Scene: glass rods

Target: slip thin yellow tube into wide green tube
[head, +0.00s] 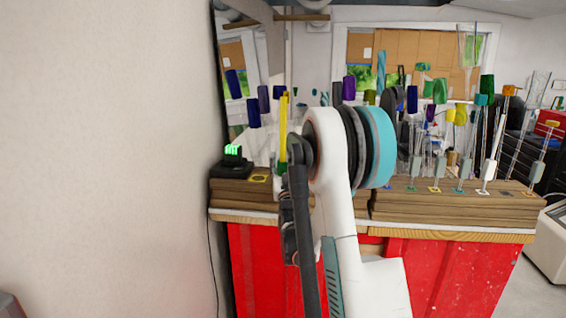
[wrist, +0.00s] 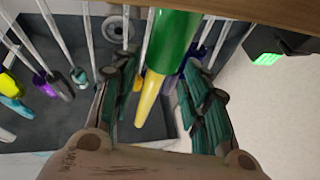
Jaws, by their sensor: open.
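In the wrist view the wide green tube (wrist: 174,40) comes in from the top edge. The thin yellow tube (wrist: 150,100) runs out of its end, in line with it, and looks partly inside. My gripper (wrist: 158,72) is open, with one finger on each side of the tubes and visible gaps. In the head view the yellow tube (head: 283,125) stands upright at the left of my gripper (head: 292,150). The green tube there is mostly hidden behind my arm.
A black device with a green display (head: 233,152) sits left on the wooden bench (head: 450,207), near the wall. Several rods with coloured caps stand on the right. My arm hides the bench's middle.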

